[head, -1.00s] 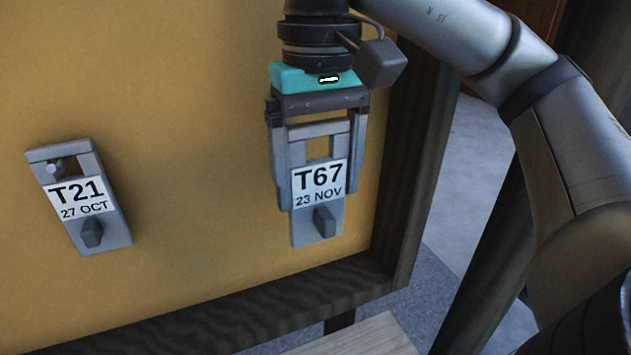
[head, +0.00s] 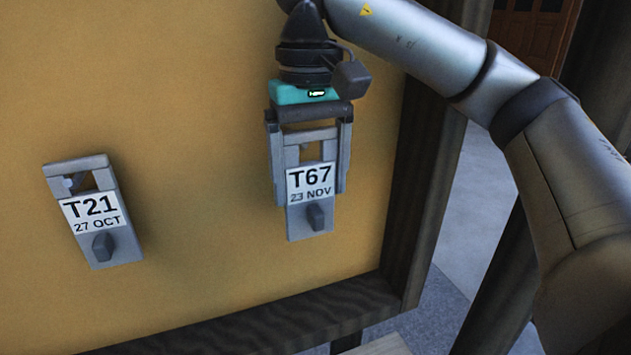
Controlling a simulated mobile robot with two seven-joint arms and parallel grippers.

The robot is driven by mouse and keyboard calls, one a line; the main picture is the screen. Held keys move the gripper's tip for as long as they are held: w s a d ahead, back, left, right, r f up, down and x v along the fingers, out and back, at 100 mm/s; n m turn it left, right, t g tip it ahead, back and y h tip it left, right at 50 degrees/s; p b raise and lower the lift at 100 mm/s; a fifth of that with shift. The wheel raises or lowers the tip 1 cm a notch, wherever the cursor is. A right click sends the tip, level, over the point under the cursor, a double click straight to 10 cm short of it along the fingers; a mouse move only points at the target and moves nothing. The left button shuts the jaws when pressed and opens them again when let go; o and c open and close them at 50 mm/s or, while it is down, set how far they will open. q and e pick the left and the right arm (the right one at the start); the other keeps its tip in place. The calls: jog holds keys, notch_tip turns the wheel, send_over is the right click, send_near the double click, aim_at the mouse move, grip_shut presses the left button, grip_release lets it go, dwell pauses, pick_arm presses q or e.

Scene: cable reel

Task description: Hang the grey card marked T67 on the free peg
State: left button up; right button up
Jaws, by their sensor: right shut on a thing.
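The grey card marked T67 (head: 311,219) has a white label reading "23 NOV", a dark grip knob low on its face and a square window near its top. My right gripper (head: 307,180) is shut on the T67 card, one finger along each side, and holds it upright in front of the yellow board (head: 200,215). A small grey shape shows in the card's window; I cannot tell whether it is the free peg, or whether the card touches the board. My left gripper is not in view.
A second grey card, marked T21 (head: 93,211), hangs slightly tilted on a peg at the left of the board. The board's dark wooden frame (head: 290,315) runs along the bottom and right side. The board between the two cards is clear.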

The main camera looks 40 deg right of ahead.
jog(key=shift+w+d+f, duration=0.2)
jog(key=shift+w, duration=0.6)
jog(key=shift+w+d+f, duration=0.15)
jog(key=shift+w+d, duration=0.05)
jog(key=shift+w, duration=0.65)
jog(key=shift+w+d+f, duration=0.2)
jog(key=shift+w, duration=0.6)
jog(key=o, duration=1.2)
jog(key=shift+r, duration=6)
